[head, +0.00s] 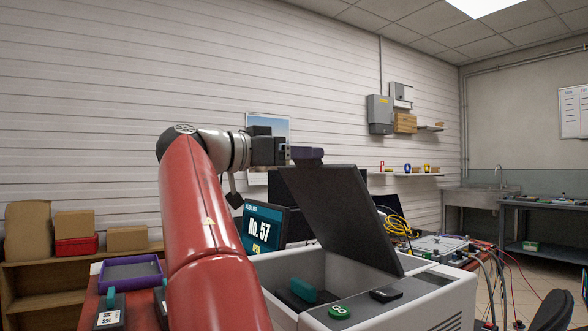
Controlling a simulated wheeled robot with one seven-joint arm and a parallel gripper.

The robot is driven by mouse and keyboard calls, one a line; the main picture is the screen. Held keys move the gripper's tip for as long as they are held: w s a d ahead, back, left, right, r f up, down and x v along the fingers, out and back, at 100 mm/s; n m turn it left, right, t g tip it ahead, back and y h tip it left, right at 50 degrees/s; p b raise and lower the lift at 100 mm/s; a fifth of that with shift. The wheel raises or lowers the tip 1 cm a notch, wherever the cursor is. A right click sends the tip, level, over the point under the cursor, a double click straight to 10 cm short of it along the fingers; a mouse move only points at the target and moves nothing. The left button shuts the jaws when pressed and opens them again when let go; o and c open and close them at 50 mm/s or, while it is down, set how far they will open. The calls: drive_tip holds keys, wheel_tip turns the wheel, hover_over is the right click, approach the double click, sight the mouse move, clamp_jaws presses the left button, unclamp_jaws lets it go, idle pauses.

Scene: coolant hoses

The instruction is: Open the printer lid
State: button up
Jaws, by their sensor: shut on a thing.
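The printer (432,305) is a pale box at the lower middle of the head view. Its dark grey lid (345,210) stands raised and steeply tilted, so the inside shows. Inside the printer lies a dark block with a teal grip (302,290). A green round button (339,311) and a black piece (386,294) are on the printer's front top.
A screen reading "No. 57 OPEN" (264,228) stands behind the printer. A purple tray (130,272) and a teal-gripped block (111,312) are on the red table at left. Yellow cables (396,225) and equipment (440,246) crowd the right. Free air lies above the lid.

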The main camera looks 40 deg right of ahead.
drive_tip(key=shift+s+d+r, duration=0.1)
drive_tip(key=shift+d+r, duration=0.9)
drive_tip(key=shift+d, duration=0.15)
drive_tip(key=o, duration=1.4)
drive_tip(key=shift+a, duration=0.1)
drive_tip(key=shift+f, duration=0.1)
drive_tip(key=a, duration=0.7)
drive_tip(key=shift+w+a, duration=0.25)
drive_tip(key=shift+a, duration=0.15)
drive_tip(key=shift+s, duration=0.1)
